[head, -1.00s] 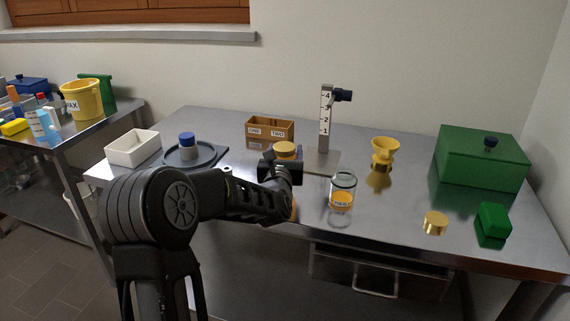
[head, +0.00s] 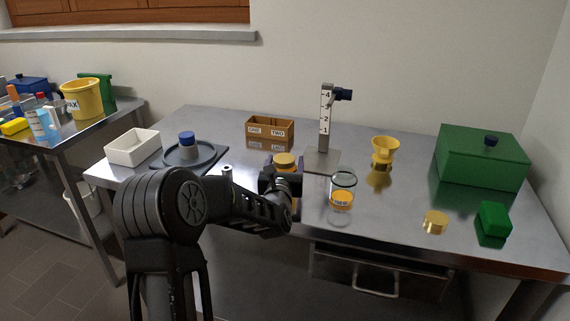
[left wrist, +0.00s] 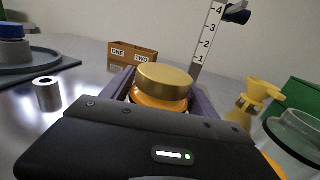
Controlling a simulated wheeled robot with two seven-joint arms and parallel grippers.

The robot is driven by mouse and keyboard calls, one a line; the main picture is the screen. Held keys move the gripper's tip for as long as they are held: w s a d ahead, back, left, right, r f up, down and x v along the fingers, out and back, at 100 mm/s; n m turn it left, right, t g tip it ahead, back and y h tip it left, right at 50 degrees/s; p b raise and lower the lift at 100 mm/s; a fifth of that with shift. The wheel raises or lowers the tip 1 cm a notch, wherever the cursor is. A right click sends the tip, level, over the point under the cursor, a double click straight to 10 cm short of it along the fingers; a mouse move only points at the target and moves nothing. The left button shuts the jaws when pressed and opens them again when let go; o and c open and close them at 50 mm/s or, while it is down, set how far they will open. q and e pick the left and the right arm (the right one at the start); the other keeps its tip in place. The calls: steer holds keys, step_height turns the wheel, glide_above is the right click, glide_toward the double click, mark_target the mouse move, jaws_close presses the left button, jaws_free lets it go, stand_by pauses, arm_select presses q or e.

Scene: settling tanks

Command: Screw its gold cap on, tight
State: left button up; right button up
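My left gripper (head: 284,176) has its purplish fingers on both sides of an orange jar (left wrist: 160,101) topped by a gold cap (left wrist: 164,79). The fingers appear closed on the jar, whose lower part is mostly hidden by the gripper. The cap also shows in the head view (head: 284,159). An open, clear glass jar (head: 343,182) with an orange, labelled lower part stands just right of the gripper. A loose gold cap (head: 435,222) lies on the table farther right. My right gripper is not in view.
A measuring stand (head: 324,135) and a two-part brown box (head: 270,132) stand behind. A yellow funnel-like cup (head: 383,151), a green box (head: 482,160) and a small green block (head: 494,219) are to the right. A small metal cylinder (head: 228,173) stands left of the gripper.

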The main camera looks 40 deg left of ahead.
arm_select(q)
steer(key=shift+o, duration=1.2)
steer(key=shift+r, duration=0.2)
steer(key=shift+s+d+f, duration=0.1)
steer(key=shift+s+d, duration=0.05)
steer(key=shift+s, duration=0.05)
steer(key=b+v, duration=0.1)
steer(key=v, duration=1)
steer(key=shift+s+d, duration=0.2)
steer(key=shift+s, duration=0.05)
